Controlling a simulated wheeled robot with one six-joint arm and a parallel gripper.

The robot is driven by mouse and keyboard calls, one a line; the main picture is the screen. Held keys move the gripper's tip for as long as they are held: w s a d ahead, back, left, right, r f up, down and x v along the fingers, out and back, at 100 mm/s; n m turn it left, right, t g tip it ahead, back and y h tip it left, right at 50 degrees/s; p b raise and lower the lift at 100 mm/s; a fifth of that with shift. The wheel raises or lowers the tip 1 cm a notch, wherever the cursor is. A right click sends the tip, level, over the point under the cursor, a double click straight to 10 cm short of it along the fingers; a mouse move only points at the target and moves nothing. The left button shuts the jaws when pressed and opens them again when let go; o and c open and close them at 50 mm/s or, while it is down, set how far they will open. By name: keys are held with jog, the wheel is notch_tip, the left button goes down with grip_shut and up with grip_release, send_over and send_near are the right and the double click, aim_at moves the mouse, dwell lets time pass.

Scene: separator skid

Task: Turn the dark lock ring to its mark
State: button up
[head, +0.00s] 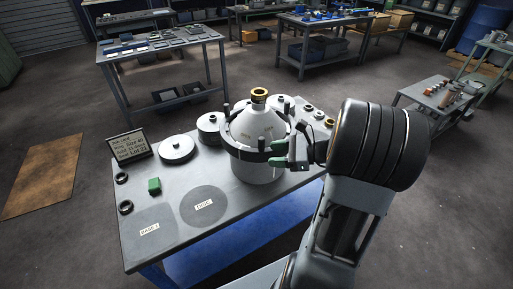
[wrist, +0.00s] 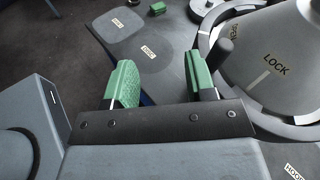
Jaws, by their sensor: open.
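The dark lock ring (head: 243,154) sits around the silver conical bowl (head: 257,125) on the bench, with short dark upright handles. In the wrist view one handle (wrist: 226,48) stands just right of my right fingertip. The cone carries a LOCK label (wrist: 275,64) with a white line beside it, and another label further back that is partly hidden. My gripper (wrist: 160,82) is open, its two green fingertips apart with nothing between them. In the head view my gripper (head: 281,153) is at the ring's right front side; whether it touches the ring I cannot tell.
The grey bench (head: 165,205) also holds a sign (head: 130,146), a lidded round part (head: 177,148), a green block (head: 154,186), small dark rings (head: 125,207) and a round DISC mat (head: 204,206). A HOOD label (wrist: 294,172) shows near the cone. The bench's front left is mostly clear.

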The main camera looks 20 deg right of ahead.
jog(key=w+d+f+m+t+b, duration=0.1)
jog(key=d+f+m+t, duration=0.1)
jog(key=d+m+t, duration=0.4)
jog(key=w+a+g, duration=0.1)
jog(key=w+a, duration=0.6)
jog(key=w, duration=0.3)
jog(key=shift+w+a+n+h+p, duration=0.2)
jog(key=shift+a+n+h+p, duration=0.05)
jog(key=shift+n+h+p, duration=0.15)
jog(key=shift+c, duration=0.3)
grip_shut()
